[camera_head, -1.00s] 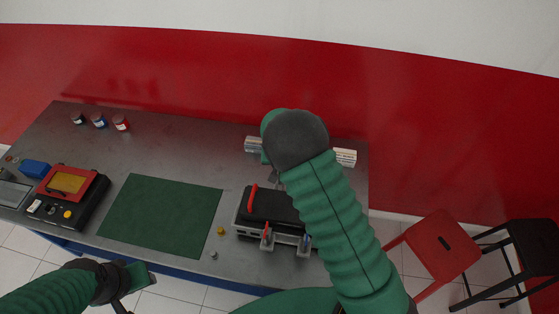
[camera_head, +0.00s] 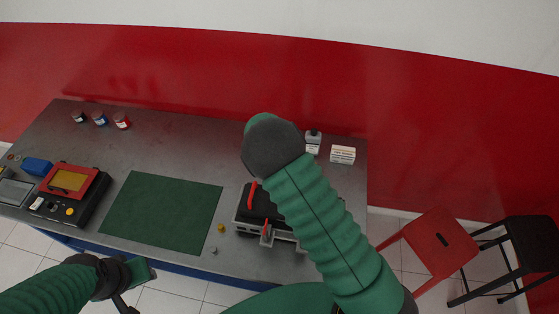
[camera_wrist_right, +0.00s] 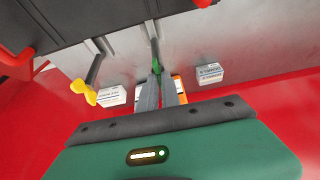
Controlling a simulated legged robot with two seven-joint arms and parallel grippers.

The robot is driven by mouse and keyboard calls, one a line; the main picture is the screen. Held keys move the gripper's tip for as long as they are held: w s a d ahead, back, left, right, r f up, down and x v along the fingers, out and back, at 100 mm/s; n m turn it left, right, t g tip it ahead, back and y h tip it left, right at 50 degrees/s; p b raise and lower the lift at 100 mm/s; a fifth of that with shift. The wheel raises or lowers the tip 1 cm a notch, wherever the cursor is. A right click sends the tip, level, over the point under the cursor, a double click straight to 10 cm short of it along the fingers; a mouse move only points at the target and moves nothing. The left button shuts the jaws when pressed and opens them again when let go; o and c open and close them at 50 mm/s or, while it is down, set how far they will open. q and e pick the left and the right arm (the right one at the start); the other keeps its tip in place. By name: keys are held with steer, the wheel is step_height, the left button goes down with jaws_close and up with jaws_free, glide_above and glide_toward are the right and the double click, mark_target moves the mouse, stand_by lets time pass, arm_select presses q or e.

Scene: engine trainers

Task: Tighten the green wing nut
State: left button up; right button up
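The green wing nut (camera_wrist_right: 156,68) sits on a rod of the engine trainer, near the middle of the right wrist view. My right gripper (camera_wrist_right: 160,80) has its two narrow fingers pointing at it, with the tips close together and the nut at or just beyond them. I cannot tell whether they touch it. A yellow wing nut (camera_wrist_right: 91,95) sits on a neighbouring rod. In the head view the trainer (camera_head: 262,205) is partly hidden by my right arm, which also hides the right gripper. My left gripper (camera_head: 128,290) is low at the left, off the bench's front edge; its fingers are unclear.
A green mat (camera_head: 162,212) lies on the grey bench, left of the trainer. A red-and-black device (camera_head: 68,195) stands further left. A red stool (camera_head: 437,245) is at the right.

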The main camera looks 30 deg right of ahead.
steer(key=shift+o, duration=1.1)
steer(key=shift+s+a+f, duration=0.2)
steer(key=shift+s+f, duration=0.05)
steer(key=shift+s, duration=0.15)
steer(key=shift+w+r, duration=0.2)
steer(key=shift+w, duration=0.1)
steer(key=shift+r, duration=0.35)
steer(key=b+v, duration=0.2)
steer(key=v, duration=1.3)
steer(key=shift+s+a+r, duration=0.2)
steer(key=shift+r, duration=0.15)
